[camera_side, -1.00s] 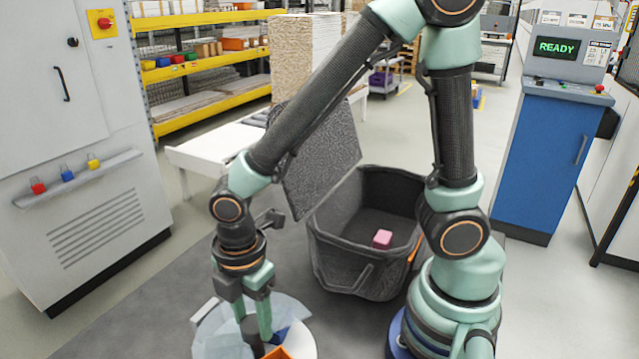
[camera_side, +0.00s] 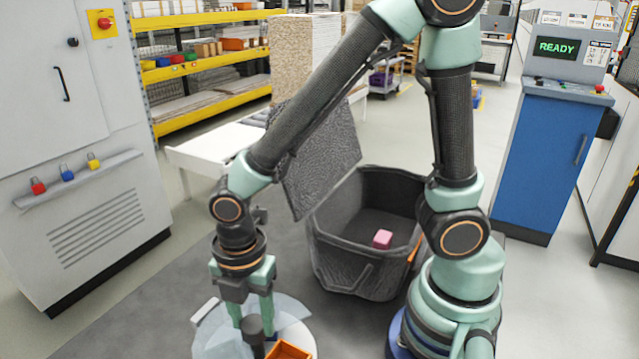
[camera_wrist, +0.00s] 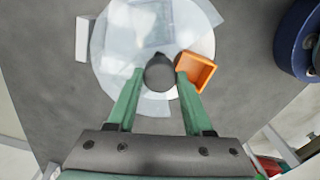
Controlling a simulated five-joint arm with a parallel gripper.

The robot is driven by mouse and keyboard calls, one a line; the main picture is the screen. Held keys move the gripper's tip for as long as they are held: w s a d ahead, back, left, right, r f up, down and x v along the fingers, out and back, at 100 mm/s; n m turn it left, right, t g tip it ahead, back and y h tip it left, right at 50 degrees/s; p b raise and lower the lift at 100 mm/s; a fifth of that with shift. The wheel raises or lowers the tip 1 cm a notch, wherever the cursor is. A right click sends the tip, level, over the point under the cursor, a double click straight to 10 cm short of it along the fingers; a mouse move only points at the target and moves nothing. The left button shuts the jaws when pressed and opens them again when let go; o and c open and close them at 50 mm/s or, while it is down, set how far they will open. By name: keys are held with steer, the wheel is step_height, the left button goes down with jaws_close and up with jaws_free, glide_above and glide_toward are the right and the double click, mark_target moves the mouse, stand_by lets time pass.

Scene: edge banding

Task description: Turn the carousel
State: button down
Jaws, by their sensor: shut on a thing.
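The carousel (camera_side: 215,338) is a round, pale disc low at the bottom of the side view, cut off by the lower edge. It shows from above in the wrist view (camera_wrist: 198,35), with a dark round knob (camera_wrist: 160,75) standing up at its middle. My gripper (camera_wrist: 159,77) points down over the disc, with one green finger on each side of the knob, shut on it. The side view also shows my gripper (camera_side: 252,322) at the knob (camera_side: 252,330). An orange open tray (camera_wrist: 195,72) sits on the disc beside the right finger in the wrist view.
A white block (camera_wrist: 82,38) stands beside the disc. A dark grey open bin (camera_side: 350,265) with a pink block (camera_side: 382,239) inside is right of my gripper. A blue cabinet reading READY (camera_side: 540,150) stands at the right. Grey floor mat lies around the disc.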

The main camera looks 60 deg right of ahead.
stand_by(0.4)
steer(key=shift+c, duration=1.5)
jaws_free()
steer(key=shift+r, duration=0.15)
step_height(320, 180, up, 12)
steer(key=w+d+r+m+t, duration=0.1)
steer(key=d+r+m+t, duration=0.1)
steer(key=d+m, duration=0.5)
steer(key=w+d+r+m+t, duration=0.1)
steer(key=d+r+m+t, duration=0.1)
steer(key=d+m, duration=0.6)
steer(key=m+t, duration=0.1)
steer(key=m, duration=0.5)
steer(key=shift+t, duration=0.3)
